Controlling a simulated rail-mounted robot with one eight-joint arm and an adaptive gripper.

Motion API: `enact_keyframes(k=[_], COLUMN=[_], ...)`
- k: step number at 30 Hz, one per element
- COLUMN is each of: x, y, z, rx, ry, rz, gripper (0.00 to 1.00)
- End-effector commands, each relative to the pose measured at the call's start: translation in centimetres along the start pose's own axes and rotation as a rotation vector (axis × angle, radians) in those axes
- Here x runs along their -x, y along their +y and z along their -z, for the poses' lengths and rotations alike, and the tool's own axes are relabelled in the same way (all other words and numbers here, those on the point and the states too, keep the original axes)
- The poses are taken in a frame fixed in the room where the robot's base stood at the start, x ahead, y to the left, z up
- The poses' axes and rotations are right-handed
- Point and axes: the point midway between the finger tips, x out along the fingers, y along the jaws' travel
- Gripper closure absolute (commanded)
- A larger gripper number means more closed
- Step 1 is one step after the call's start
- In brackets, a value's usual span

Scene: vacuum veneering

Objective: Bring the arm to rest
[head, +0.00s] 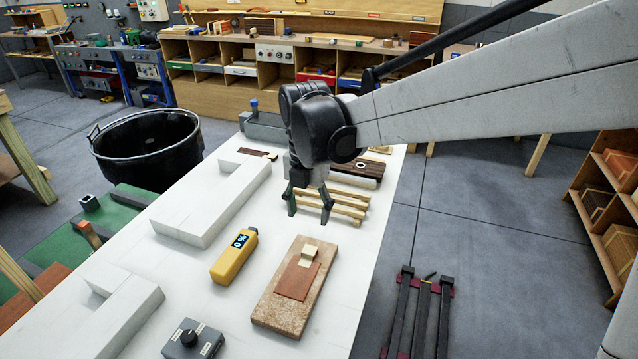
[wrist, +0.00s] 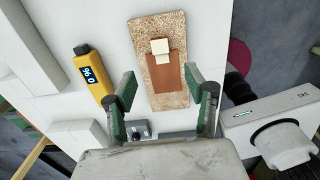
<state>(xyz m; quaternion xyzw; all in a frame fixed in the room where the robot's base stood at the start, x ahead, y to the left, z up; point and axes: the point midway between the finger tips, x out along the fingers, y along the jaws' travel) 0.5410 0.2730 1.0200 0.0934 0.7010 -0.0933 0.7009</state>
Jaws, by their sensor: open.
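My gripper (head: 310,203) is open and empty, hanging above the white table (head: 222,318) on my arm, which reaches in from the right in the head view. In the wrist view the two green-padded fingers (wrist: 163,103) are spread wide with nothing between them. A speckled board (head: 274,317) lies on the table in front of the gripper. A reddish-brown veneer sheet (head: 297,281) lies on that board, with a small pale block (head: 309,252) at its far end. The board also shows beyond the fingers in the wrist view (wrist: 146,75).
A yellow meter (head: 229,262) lies left of the board, and a grey control box (head: 190,341) stands nearer. White L-shaped blocks (head: 200,217) line the left side. Wooden strips (head: 345,205) lie behind the gripper. A black tub (head: 145,150) stands left of the table.

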Motion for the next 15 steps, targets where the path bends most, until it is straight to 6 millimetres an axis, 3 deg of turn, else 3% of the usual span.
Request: enact_keyframes(k=[8, 15], x=[0.7, 3.5], y=[-1.1, -7.2], z=[0.0, 0.2], rx=[-0.075, -0.529], ry=[-0.012, -0.07], rz=[-0.011, -0.092], gripper=[0.51, 0.51])
